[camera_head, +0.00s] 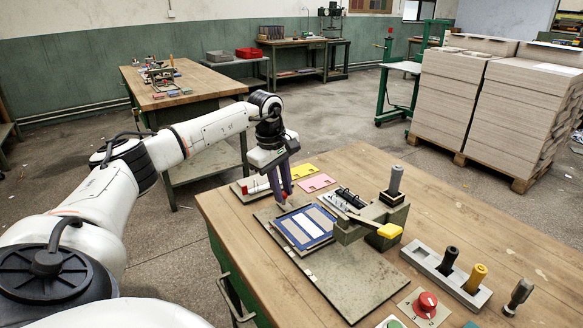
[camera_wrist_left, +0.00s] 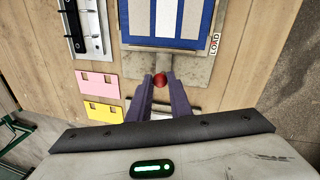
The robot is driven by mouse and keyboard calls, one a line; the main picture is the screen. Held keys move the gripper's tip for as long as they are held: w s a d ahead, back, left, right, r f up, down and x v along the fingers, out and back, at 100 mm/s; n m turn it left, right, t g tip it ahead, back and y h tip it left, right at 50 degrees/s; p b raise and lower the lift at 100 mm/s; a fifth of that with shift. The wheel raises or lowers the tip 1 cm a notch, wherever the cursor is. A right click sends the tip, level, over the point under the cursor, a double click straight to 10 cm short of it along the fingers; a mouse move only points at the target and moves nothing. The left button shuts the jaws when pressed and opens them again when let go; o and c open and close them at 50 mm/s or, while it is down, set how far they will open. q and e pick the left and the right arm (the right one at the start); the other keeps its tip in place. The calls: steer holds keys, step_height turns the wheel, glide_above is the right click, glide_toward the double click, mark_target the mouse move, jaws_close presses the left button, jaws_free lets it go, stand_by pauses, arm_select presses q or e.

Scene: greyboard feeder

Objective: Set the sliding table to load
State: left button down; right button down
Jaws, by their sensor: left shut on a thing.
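The sliding table (camera_head: 318,244) is a flat plate bearing a blue panel with pale strips, on the grey base of the bench device. It also shows at the top of the left wrist view (camera_wrist_left: 185,60), with a LOAD label (camera_wrist_left: 214,44) beside its right edge. A red knob (camera_wrist_left: 159,79) sits at its near edge in that view. My left gripper (camera_head: 284,203) reaches down at the far left end of the table. Its purple fingers (camera_wrist_left: 160,84) are shut on the red knob. My right gripper is in neither view.
A grey press with a yellow handle (camera_head: 390,230) stands right beside the panel. Pink (camera_head: 317,182) and yellow (camera_head: 304,171) cards lie behind. A tool block (camera_head: 440,270) and a red dial (camera_head: 427,301) are at the right. Board stacks (camera_head: 520,110) stand beyond.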

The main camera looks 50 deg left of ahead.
arm_select(q)
steer(key=shift+a, duration=0.35)
steer(key=shift+r, duration=0.1)
steer(key=c, duration=1.6)
jaws_free()
steer(key=shift+a, duration=0.1)
steer(key=r, duration=0.3)
steer(key=s+r, duration=0.1)
steer(key=r, duration=0.2)
steer(key=s+r, duration=0.1)
steer(key=r, duration=0.3)
steer(key=shift+d+p, duration=0.2)
steer(key=shift+p, duration=0.15)
